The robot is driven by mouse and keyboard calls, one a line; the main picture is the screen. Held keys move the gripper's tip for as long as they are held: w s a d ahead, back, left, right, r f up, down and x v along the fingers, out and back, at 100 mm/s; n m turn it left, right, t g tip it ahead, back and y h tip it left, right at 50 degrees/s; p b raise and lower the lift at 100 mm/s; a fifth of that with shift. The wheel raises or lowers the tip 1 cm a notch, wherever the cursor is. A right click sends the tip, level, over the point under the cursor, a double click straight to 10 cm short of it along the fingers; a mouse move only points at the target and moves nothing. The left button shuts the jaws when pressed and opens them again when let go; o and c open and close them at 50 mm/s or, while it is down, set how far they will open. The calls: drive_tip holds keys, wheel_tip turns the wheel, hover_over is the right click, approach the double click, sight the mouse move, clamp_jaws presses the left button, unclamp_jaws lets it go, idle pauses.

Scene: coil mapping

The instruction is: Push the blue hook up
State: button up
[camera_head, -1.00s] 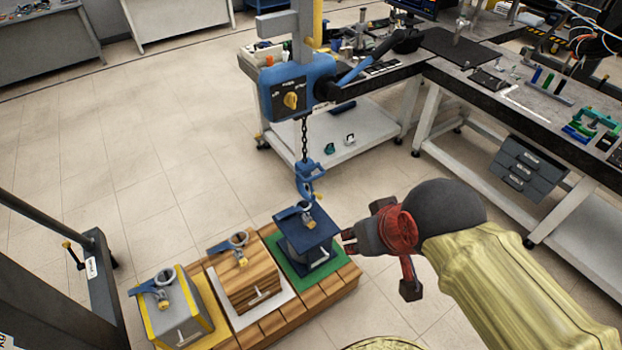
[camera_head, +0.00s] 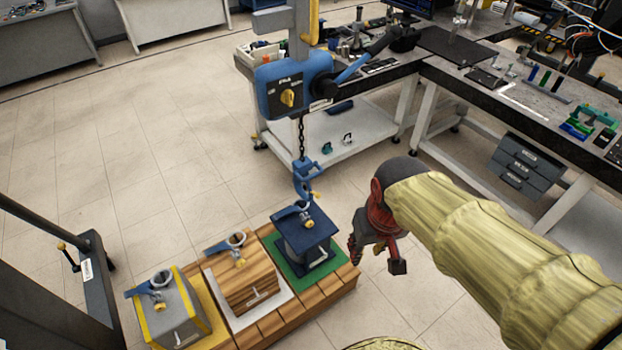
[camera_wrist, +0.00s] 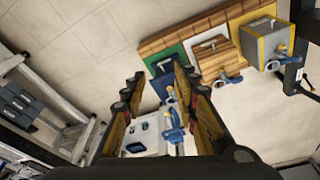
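The blue hook (camera_head: 304,178) hangs on a dark chain below the blue hoist body (camera_head: 292,88). It is just above the dark blue block (camera_head: 305,240), close to the ring on its top; I cannot tell whether they touch. In the wrist view the hook (camera_wrist: 174,135) shows between my fingers, some way beyond them. My gripper (camera_head: 378,262) is to the right of the dark blue block, apart from the hook. In the wrist view my gripper (camera_wrist: 160,85) has its two fingers spread, with nothing held between them.
A wooden block (camera_head: 243,280) and a grey block (camera_head: 178,318), each with a ring on top, stand left of the dark blue block on a wooden pallet (camera_head: 350,274). A workbench (camera_head: 425,75) stands behind on the right. Floor right of the pallet is clear.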

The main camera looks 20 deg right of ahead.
drive_tip(key=w+d+f+m+b, duration=0.1)
drive_tip(key=w+d+f, duration=0.25)
drive_tip(key=f, duration=0.35)
drive_tip(key=w+d+f+m+h, duration=0.1)
drive_tip(key=w+d+f, duration=0.2)
drive_tip(key=w+f, duration=0.3)
drive_tip(key=w+d+f+m+b, duration=0.1)
drive_tip(key=w+d+f, duration=0.3)
drive_tip(key=f, duration=0.4)
drive_tip(key=m+t+y+b, duration=0.1)
drive_tip(key=m+t+y, duration=0.5)
drive_tip(key=m+t, duration=0.55)
approach(311, 176)
drive_tip(key=w+f+n+t, duration=0.1)
drive_tip(key=w+f, duration=0.1)
drive_tip(key=w, duration=0.1)
drive_tip(key=shift+a+b+x, duration=0.15)
drive_tip(key=shift+b+x, duration=0.3)
drive_tip(key=shift+x, duration=1.4)
drive_tip(key=shift+a+b+x, duration=0.15)
drive_tip(key=shift+b+x, duration=0.25)
drive_tip(key=shift+x, duration=1.5)
drive_tip(key=shift+s+f, duration=0.1)
drive_tip(key=shift+s, duration=0.05)
drive_tip(key=c, duration=0.4)
drive_tip(key=c, duration=0.3)
clamp_jaws()
